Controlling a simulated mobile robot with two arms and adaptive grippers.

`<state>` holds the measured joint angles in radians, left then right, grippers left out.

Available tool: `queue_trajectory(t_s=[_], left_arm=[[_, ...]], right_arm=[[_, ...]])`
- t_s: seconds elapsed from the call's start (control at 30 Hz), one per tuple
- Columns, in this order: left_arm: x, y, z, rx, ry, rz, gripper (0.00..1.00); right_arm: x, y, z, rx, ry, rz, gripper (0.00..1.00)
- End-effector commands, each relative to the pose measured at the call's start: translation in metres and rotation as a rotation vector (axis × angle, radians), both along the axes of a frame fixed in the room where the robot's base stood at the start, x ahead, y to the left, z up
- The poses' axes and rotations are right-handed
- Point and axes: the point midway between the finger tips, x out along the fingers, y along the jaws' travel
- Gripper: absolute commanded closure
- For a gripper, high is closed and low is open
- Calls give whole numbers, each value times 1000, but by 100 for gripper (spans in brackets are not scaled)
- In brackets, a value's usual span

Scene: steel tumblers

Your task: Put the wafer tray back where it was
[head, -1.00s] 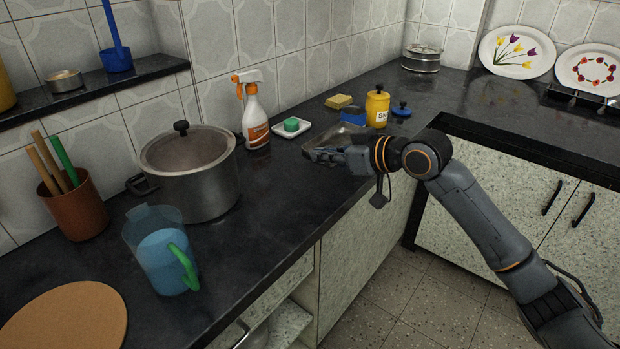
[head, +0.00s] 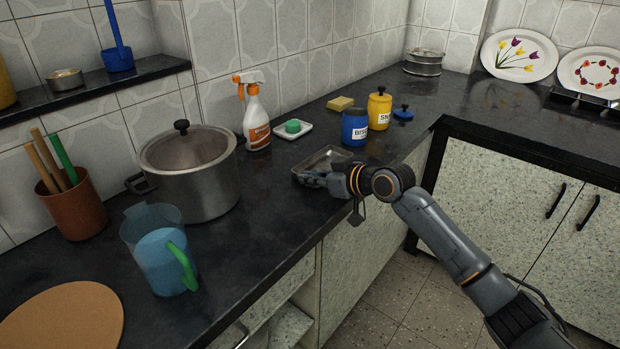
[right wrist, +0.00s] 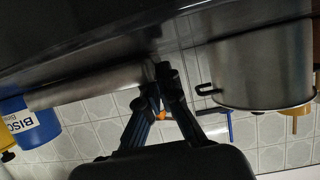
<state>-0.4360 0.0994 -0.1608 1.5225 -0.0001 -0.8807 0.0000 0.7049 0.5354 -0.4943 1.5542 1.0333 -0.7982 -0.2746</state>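The wafer tray (head: 326,158) is a shallow grey metal tray, low over the dark counter in front of the blue jar in the head view; I cannot tell whether it touches the counter. It also shows in the right wrist view (right wrist: 90,86), its end at my fingertips. My right gripper (head: 308,179) is at the tray's near left edge, and its fingers (right wrist: 162,72) close together on that edge in the right wrist view. My left gripper is not in view.
A blue jar (head: 355,128) and a yellow jar (head: 379,110) stand just behind the tray. A soap dish (head: 293,131), a spray bottle (head: 256,122) and a large steel pot (head: 190,175) stand to the left. The counter between pot and tray is clear.

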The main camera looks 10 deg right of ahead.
Motion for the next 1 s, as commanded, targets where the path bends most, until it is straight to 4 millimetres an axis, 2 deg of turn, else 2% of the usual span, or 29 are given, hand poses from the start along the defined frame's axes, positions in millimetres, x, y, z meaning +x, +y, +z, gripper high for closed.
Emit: queue_trajectory(t_s=[0.13,0.2,0.27,0.67,0.77,1.0], left_arm=[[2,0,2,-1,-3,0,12],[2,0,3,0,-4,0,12],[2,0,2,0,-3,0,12],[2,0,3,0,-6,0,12],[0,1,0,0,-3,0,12],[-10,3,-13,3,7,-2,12]], right_arm=[[0,0,-2,0,-2,0,100],[0,0,-2,0,0,0,84],[0,0,-2,-1,1,0,72],[-2,-2,2,-1,-1,-1,72],[-12,-11,7,-2,-2,-1,72],[-51,-39,26,-4,-1,-1,72]])
